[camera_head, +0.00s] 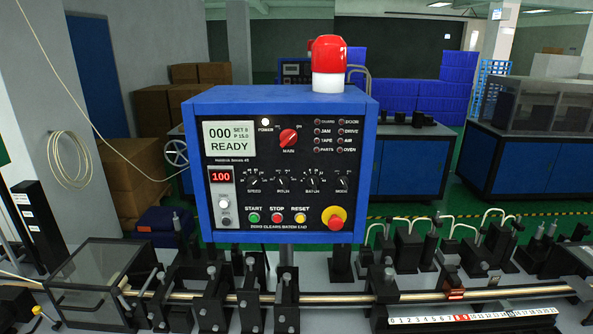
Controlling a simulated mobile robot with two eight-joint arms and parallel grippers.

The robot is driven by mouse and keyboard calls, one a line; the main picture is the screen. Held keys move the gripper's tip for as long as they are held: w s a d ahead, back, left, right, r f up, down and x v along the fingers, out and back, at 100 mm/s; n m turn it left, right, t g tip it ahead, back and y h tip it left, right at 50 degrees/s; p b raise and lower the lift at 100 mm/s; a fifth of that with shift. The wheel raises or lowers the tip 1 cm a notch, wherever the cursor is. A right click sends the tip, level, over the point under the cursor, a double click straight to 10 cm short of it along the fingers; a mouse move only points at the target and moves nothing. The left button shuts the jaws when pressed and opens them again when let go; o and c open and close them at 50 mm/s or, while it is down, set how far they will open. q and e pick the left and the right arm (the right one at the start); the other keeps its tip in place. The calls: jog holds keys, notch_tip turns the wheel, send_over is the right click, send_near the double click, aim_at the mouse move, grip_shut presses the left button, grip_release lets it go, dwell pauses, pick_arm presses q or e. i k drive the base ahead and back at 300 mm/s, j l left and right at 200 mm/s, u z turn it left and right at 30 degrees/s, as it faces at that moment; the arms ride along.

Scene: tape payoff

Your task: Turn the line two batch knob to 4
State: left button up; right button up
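A blue-framed control box (281,98) with a black front panel stands in the middle of the head view. Its batch knob (313,171) is a small dark knob, third in a row of small knobs above the buttons. The digits around it are too small to read, so I cannot tell its setting. The screen (230,138) shows "000" and "READY", with small set text beside it. A red display below it (221,177) reads 100. I cannot make out a line number on the panel. Neither gripper shows.
Beside the batch knob are the speed (254,173), pitch (283,172) and mode (341,170) knobs. A red main switch (288,137) is above; a red emergency button on yellow (335,218) is lower right. Black fixtures and a long rail (345,298) run below the box.

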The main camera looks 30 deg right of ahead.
aim_at(313, 180)
jog(key=z, duration=0.9)
